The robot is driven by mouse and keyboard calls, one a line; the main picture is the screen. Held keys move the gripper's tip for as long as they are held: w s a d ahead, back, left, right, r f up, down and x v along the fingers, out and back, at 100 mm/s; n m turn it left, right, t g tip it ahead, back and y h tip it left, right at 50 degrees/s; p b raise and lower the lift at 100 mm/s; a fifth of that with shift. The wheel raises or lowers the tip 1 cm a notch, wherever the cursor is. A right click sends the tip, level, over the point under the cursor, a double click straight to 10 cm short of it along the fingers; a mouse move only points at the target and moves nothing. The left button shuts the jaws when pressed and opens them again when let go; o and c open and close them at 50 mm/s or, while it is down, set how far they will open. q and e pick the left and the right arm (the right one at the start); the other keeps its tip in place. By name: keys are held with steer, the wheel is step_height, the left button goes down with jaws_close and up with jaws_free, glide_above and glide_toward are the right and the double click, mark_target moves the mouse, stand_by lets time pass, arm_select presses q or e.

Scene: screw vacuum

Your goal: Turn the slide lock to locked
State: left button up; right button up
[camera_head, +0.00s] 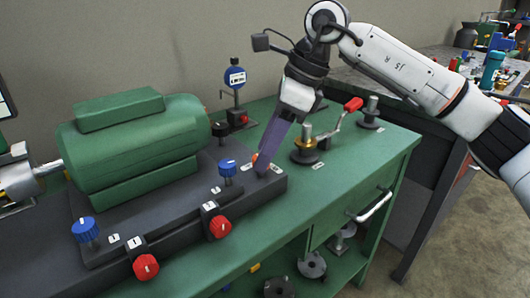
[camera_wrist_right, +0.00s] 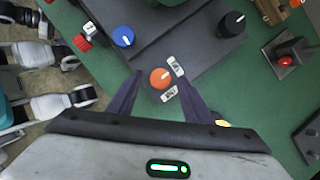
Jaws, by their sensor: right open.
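An orange knob with a white pointer line (camera_wrist_right: 160,78) sits near the end of the dark base plate; two small white labels lie beside it. I take it for the slide lock, though its label text is too small to read. In the head view the knob (camera_head: 261,160) is partly hidden by my right gripper (camera_head: 263,167). In the right wrist view my right gripper (camera_wrist_right: 160,76) is open, its two purple fingers on either side of the knob with gaps showing. Whether the fingertips reach down to its height, I cannot tell. My left gripper is not in view.
A green motor-like housing (camera_head: 135,145) stands on the base plate. Blue knobs (camera_head: 227,168) and red knobs (camera_head: 220,227) sit nearby. A dial gauge (camera_head: 235,78) stands behind, and a red-handled crank (camera_head: 305,143) is to the right. The green bench (camera_head: 365,150) has clear room at its front right.

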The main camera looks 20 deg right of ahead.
steer(key=shift+w+a+f, duration=0.1)
steer(key=shift+a+f, duration=0.05)
steer(key=shift+f, duration=0.3)
steer(key=shift+c, duration=0.4)
steer(key=c, duration=1)
